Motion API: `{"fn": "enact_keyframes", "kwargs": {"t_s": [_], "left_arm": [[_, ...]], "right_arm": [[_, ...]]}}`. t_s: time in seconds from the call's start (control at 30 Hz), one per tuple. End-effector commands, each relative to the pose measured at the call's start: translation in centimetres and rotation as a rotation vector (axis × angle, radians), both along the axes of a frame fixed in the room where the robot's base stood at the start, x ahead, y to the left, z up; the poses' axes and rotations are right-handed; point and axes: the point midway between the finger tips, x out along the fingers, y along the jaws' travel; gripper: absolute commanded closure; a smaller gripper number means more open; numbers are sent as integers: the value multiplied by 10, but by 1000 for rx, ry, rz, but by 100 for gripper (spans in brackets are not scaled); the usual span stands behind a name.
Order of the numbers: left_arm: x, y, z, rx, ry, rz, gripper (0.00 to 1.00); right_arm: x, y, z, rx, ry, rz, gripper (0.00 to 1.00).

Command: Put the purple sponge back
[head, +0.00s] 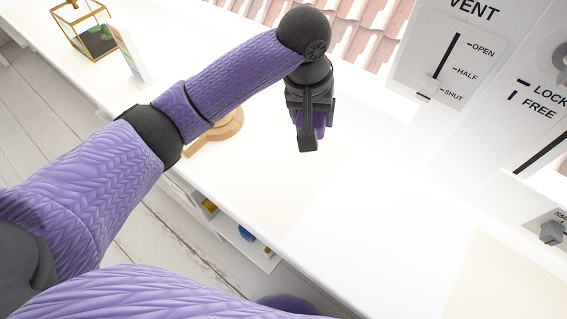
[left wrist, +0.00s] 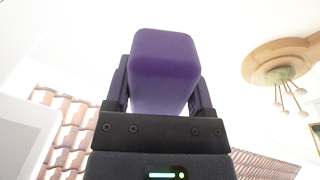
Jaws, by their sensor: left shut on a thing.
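The purple sponge (left wrist: 165,62) is a rounded block held between the two dark fingers of my left gripper (left wrist: 160,88), filling the upper middle of the left wrist view. In the head view my left gripper (head: 309,135) hangs down over the white desk, right of the round wooden piece. Only a small part of the sponge (head: 319,126) shows there, mostly hidden behind the gripper. I cannot tell the sponge's exact height above the desk. My right gripper is not in view.
The white desk (head: 370,235) is largely clear at the centre. A round wooden piece (head: 225,127) stands near its front edge, partly behind my arm. A brass-framed glass box (head: 85,30) stands back left. A vent panel (head: 440,65) stands at the right. Small items (head: 246,233) sit on a shelf below.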

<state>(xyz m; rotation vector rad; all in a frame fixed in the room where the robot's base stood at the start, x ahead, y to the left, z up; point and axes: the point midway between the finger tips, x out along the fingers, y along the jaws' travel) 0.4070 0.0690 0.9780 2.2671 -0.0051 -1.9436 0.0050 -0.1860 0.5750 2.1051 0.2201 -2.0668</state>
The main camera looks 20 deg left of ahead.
Motion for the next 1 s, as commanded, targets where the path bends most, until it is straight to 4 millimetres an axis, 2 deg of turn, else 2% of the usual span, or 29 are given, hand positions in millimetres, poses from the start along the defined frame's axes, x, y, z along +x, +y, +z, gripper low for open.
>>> {"fn": "enact_keyframes", "kwargs": {"t_s": [0.03, 0.1, 0.27, 0.47, 0.7, 0.83, 0.97, 1.0], "left_arm": [[-12, 10, 0, 36, 43, -23, 100], [-30, 20, -8, 73, 98, -48, 100], [-51, 33, -19, 110, 157, -63, 100], [-53, 34, -66, 112, 165, -62, 100], [-53, 34, -115, 112, 161, -64, 100], [-53, 33, -118, 111, 157, -65, 100], [-53, 33, -117, 111, 157, -65, 100], [-53, 33, -117, 111, 157, -65, 24]], "right_arm": [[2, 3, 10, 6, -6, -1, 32], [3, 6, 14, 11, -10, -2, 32], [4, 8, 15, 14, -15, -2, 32], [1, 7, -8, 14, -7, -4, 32], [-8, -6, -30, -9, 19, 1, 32], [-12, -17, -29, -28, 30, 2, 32], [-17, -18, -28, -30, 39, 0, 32], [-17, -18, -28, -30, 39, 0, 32]]}}
